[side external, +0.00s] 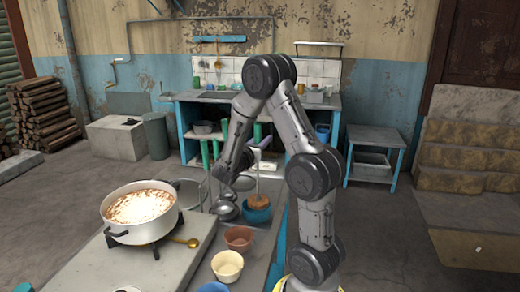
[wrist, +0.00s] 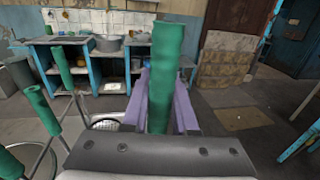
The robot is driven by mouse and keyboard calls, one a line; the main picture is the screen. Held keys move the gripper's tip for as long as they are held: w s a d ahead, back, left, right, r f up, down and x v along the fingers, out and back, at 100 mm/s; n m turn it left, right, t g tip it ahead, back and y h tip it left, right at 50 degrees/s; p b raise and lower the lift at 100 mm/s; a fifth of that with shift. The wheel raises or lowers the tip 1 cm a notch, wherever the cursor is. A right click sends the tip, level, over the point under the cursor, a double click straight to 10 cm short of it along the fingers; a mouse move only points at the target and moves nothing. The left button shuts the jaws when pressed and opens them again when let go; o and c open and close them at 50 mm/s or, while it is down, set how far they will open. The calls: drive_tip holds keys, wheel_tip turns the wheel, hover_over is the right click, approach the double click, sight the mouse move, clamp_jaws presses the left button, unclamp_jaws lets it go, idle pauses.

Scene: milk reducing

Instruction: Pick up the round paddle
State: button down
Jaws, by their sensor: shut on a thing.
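My gripper (wrist: 160,112) is shut on an upright green handle (wrist: 166,70), which stands between its two purple fingers in the wrist view. My fingers are too small there to make out clearly.
Other green handles (wrist: 62,67) stand close on the left in the wrist view. In the side view, a pot of simmering milk (side external: 112,213) sits on a burner at the left. A blue bowl (side external: 257,215), brown bowl (side external: 238,238) and cream bowl (side external: 227,266) line the counter.

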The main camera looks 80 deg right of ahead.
drive_tip(key=s+a+r, duration=0.5)
drive_tip(key=a+r, duration=0.1)
drive_tip(key=a, duration=0.4)
drive_tip(key=shift+r, duration=0.3)
